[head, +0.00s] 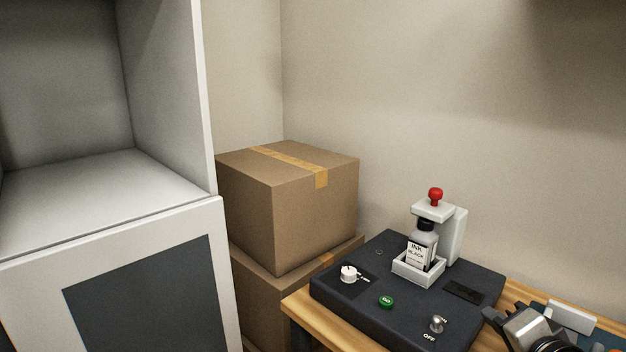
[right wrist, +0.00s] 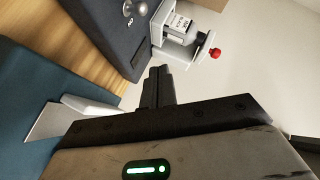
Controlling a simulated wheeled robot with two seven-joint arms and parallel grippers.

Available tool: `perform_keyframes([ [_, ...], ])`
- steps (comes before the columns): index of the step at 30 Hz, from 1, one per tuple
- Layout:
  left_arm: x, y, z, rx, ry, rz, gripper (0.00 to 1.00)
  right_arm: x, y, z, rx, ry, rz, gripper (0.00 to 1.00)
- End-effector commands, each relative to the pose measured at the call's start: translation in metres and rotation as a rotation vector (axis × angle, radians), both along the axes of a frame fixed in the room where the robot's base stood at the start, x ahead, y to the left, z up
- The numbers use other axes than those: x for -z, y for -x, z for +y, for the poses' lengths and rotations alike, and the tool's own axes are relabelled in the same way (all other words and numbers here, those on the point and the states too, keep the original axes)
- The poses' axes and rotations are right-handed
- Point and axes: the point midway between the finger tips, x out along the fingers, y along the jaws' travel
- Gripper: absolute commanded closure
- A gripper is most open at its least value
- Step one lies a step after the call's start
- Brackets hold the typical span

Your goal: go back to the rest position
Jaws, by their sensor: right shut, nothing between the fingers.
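My right gripper (head: 492,315) is at the lower right of the head view, just right of the dark machine base (head: 350,292). In the right wrist view its fingers (right wrist: 158,75) are shut together with nothing between them. They are apart from the ink bottle (head: 421,250), which stands upright in a white holder (head: 418,275) on the base. The holder and bottle also show at the top of the right wrist view, with the red knob (right wrist: 214,53). My left gripper is not in view.
The base has a white dial (head: 348,273), a green button (head: 386,301) and a metal toggle switch (head: 437,323). It stands on a wooden table (head: 318,318). Stacked cardboard boxes (head: 315,215) and a white cabinet (head: 215,240) stand to the left. A white object (head: 570,316) lies behind my right arm.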

Motion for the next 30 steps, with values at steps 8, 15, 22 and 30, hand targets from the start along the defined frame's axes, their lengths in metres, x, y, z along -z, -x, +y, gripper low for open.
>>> perform_keyframes([
  [8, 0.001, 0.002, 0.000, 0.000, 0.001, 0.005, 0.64, 0.090, 0.072, 0.056, -0.280, 0.397, 0.372, 1.00],
  [15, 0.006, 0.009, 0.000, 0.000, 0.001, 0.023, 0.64, 0.135, 0.143, 0.087, -0.566, 0.660, 0.613, 1.00],
  [22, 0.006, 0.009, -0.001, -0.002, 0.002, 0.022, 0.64, 0.157, 0.204, 0.107, -0.826, 0.822, 0.771, 1.00],
  [30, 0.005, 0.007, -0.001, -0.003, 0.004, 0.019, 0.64, 0.177, 0.201, 0.122, -0.884, 0.891, 0.687, 1.00],
])
